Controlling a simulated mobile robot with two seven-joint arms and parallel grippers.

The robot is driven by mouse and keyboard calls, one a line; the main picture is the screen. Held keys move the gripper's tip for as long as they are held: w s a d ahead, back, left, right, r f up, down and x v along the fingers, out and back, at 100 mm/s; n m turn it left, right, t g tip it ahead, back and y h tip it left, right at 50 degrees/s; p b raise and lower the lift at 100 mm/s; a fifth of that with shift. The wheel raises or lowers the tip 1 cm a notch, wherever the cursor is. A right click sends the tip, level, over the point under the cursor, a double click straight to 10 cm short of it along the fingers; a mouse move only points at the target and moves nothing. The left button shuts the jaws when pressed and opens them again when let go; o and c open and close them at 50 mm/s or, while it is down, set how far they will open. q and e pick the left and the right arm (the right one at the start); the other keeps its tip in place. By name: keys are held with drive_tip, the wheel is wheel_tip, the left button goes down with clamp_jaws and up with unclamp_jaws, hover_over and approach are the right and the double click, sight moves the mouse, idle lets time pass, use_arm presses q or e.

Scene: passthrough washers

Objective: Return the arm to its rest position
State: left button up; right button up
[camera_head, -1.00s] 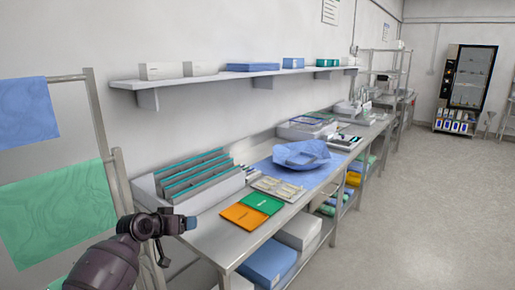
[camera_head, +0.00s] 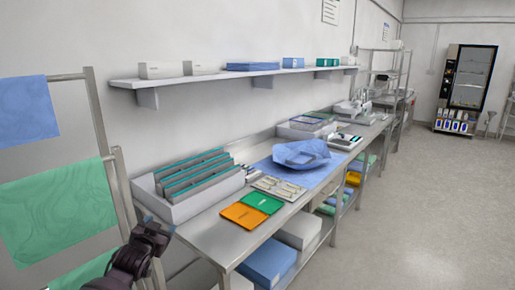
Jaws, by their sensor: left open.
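My left arm comes in at the bottom left of the head view. My left gripper (camera_head: 156,228) is dark, open and empty. It hangs low in front of the near left end of the steel table (camera_head: 225,238), apart from the things on it, with its fingers small and partly turned away. Most of the arm is cut off by the bottom edge. My right arm and gripper are out of view.
A drying rack with a blue cloth (camera_head: 24,108) and a green cloth (camera_head: 60,205) stands close at the left. The table holds a white file tray (camera_head: 185,211), orange (camera_head: 242,215) and green (camera_head: 262,202) packets, and a blue wrap (camera_head: 302,153). Open floor (camera_head: 430,220) lies right.

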use_arm(q)
drive_tip(key=s+f+n+g, duration=0.1)
drive_tip(key=s+f, duration=0.6)
drive_tip(key=s, duration=0.6)
drive_tip(key=s+d+f+n+g+b, duration=0.1)
drive_tip(key=s+f+g, duration=0.1)
drive_tip(key=s+f, duration=0.6)
drive_tip(key=s+f+n+g+y+b, duration=0.1)
drive_tip(key=s+f, duration=0.7)
drive_tip(key=s, duration=1.1)
drive_tip(key=shift+s+d+n+g, duration=0.2)
drive_tip(key=shift+n+g, duration=0.2)
